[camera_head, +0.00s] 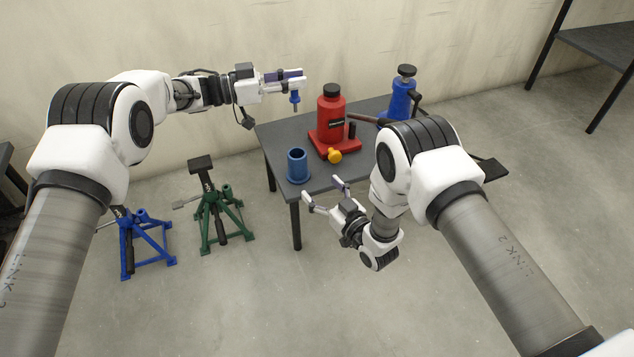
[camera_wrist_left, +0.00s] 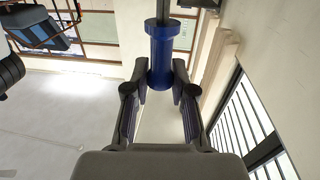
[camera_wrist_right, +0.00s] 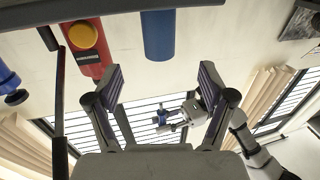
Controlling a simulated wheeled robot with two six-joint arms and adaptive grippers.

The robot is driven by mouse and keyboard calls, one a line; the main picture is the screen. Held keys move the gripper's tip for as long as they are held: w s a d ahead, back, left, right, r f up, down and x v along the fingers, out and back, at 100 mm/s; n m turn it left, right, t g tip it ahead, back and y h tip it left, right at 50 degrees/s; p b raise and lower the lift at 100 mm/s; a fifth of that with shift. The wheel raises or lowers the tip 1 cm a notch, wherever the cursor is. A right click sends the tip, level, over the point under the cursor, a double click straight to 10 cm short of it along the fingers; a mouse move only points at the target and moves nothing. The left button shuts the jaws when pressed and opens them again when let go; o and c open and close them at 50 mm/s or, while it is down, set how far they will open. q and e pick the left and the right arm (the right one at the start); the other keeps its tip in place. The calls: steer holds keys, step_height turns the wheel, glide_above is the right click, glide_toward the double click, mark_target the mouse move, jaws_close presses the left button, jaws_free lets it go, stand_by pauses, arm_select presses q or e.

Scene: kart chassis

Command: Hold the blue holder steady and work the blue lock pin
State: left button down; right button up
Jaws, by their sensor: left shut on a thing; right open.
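The blue holder (camera_head: 298,167) is an open-topped cylinder standing upright on the near left corner of the dark table. It also shows in the right wrist view (camera_wrist_right: 158,36), ahead of the spread fingers. My left gripper (camera_head: 299,77) is shut on the blue lock pin (camera_head: 295,97) and holds it above the table's back left edge. The pin hangs with its grey shank down. In the left wrist view the pin (camera_wrist_left: 161,55) sits between the fingertips. My right gripper (camera_head: 323,189) is open and empty in front of the table's near edge, close to the holder but apart from it.
A red bottle jack (camera_head: 331,118) with a yellow knob (camera_head: 335,156) stands beside the holder on the table (camera_head: 283,131). A blue jack (camera_head: 399,100) stands behind at right. Green (camera_head: 213,207) and blue (camera_head: 132,240) stands are on the floor at left.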

mark_target(303, 168)
steer(key=x, duration=1.1)
steer(key=shift+w+a, duration=0.1)
steer(key=shift+w, duration=0.15)
steer(key=c, duration=1.3)
arm_select(q)
steer(key=shift+w+a+t, duration=0.1)
steer(key=shift+w+t, duration=0.2)
steer(key=shift+w, duration=0.05)
step_height(303, 168, down, 12)
steer(key=n+t+y, duration=0.2)
steer(key=n+t, duration=0.2)
steer(key=t, duration=0.1)
steer(key=shift+s+t+y, duration=0.3)
steer(key=shift+s+t, duration=0.05)
steer(key=shift+t, duration=0.05)
